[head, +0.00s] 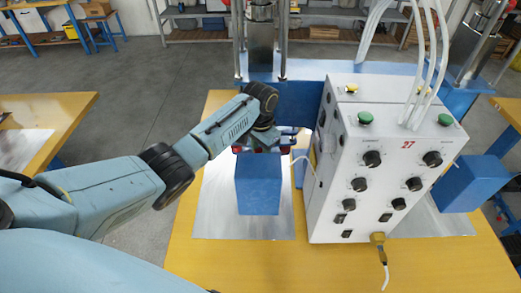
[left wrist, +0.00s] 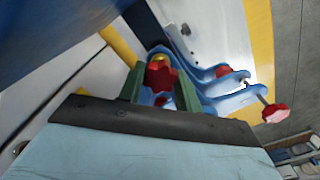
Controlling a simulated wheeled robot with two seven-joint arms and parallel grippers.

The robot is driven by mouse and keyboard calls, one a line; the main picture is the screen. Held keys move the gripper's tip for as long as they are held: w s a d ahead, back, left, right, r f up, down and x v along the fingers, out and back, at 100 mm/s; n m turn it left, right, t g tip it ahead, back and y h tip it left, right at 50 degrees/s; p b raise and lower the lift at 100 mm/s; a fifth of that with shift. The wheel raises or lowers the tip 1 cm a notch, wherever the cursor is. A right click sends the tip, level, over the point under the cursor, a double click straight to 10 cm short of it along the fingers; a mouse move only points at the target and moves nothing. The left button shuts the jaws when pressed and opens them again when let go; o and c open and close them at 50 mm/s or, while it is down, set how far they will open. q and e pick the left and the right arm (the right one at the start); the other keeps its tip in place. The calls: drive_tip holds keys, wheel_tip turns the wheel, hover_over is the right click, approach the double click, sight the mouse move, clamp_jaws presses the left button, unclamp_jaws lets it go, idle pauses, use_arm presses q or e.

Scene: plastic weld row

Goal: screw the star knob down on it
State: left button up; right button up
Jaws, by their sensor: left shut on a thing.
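My left gripper (head: 264,143) is over the blue fixture (head: 258,185) on the table, reaching down from the left. In the left wrist view, its two green fingers (left wrist: 159,88) are shut on a red star knob (left wrist: 161,77), with a small yellow part (left wrist: 158,57) just beyond it. The blue fixture's curved arms (left wrist: 205,80) lie around and beside the knob. A second red star knob (left wrist: 275,113) sits at the end of a thin rod to the right, and another red piece (left wrist: 223,71) shows between them. The thread under the held knob is hidden. My right gripper is not in view.
A white control box (head: 370,200) with black dials and green buttons stands close to the right of the fixture, with white hoses (head: 418,60) above. A metal press column (head: 261,45) rises behind. Bare metal plate (head: 215,205) is free left of the fixture.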

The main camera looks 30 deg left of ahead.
use_arm(q)
drive_tip(key=m, duration=1.2)
drive_tip(key=shift+m, duration=0.3)
drive_tip(key=o, duration=1.5)
drive_tip(key=shift+r, duration=3.5)
drive_tip(key=shift+f, duration=0.1)
